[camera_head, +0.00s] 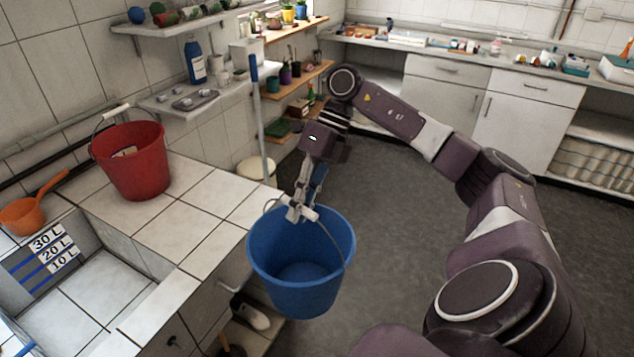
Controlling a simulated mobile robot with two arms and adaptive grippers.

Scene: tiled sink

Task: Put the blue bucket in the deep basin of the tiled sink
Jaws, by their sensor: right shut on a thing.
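The blue bucket (299,262) hangs upright and looks empty, just right of the tiled counter's edge. My right gripper (302,211) is shut on the bucket's handle, above the rim, with the arm coming in from the right. The tiled sink (180,222) fills the lower left. Its deep basin (85,300) has 10, 20 and 30 L marks with blue lines on its far wall, and part of it is cut off by the picture's edge. My left gripper is not in view.
A red bucket (133,163) stands on the tiled ledge behind the basin. An orange dipper (27,214) sits at the left edge. Open dark floor (400,230) lies to the right.

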